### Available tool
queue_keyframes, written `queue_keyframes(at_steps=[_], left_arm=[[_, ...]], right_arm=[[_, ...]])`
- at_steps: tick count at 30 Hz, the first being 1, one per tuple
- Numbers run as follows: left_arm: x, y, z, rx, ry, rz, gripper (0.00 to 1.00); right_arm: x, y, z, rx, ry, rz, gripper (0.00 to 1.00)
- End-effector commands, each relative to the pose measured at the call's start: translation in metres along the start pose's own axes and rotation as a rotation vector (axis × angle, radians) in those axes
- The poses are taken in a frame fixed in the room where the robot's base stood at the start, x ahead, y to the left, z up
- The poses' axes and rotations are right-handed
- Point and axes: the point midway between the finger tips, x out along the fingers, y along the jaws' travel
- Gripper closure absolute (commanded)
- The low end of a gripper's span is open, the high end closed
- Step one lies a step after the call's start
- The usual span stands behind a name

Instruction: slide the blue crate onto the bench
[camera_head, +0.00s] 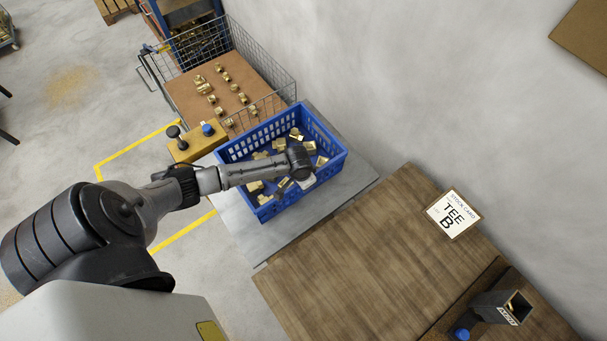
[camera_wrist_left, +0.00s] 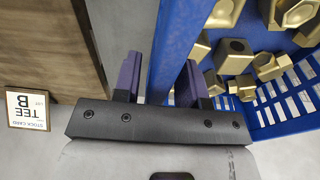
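The blue crate (camera_head: 332,160) holds several brass fittings and stands on a grey surface (camera_head: 350,180), left of the wooden bench (camera_head: 350,260). My left gripper (camera_head: 305,182) is at the crate wall facing the bench, mostly hidden under its wrist in the head view. In the left wrist view the gripper (camera_wrist_left: 162,68) is open, with a finger on either side of the blue crate wall (camera_wrist_left: 178,40). Gaps seem to show between the fingers and the wall. Wooden bench shows at the left there (camera_wrist_left: 45,50). My right gripper is not in view.
A stock card "TEE B" (camera_head: 454,213) stands at the bench's wall side. A dark open-ended box (camera_head: 502,307) and a blue knob (camera_head: 461,333) are at lower right. A wire cart (camera_head: 270,100) with brass parts and a yellow button box (camera_head: 197,141) lie beyond the crate. The near bench top is clear.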

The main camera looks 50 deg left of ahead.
Motion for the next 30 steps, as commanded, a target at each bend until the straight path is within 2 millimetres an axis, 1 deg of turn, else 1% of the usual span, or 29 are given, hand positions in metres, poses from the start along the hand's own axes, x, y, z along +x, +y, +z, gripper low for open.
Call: queue_keyframes(at_steps=[10, 22, 30], left_arm=[[0.0013, 0.0000, -0.0001, 0.000, 0.000, 0.000, 0.62], [0.0011, -0.0001, -0.0001, 0.000, 0.000, 0.000, 1.00], [0.0011, -0.0002, -0.0001, 0.000, 0.000, -0.001, 1.00]], right_arm=[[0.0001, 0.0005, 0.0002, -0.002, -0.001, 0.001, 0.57], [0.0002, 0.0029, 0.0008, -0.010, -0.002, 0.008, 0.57], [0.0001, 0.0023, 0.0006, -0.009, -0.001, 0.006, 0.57]])
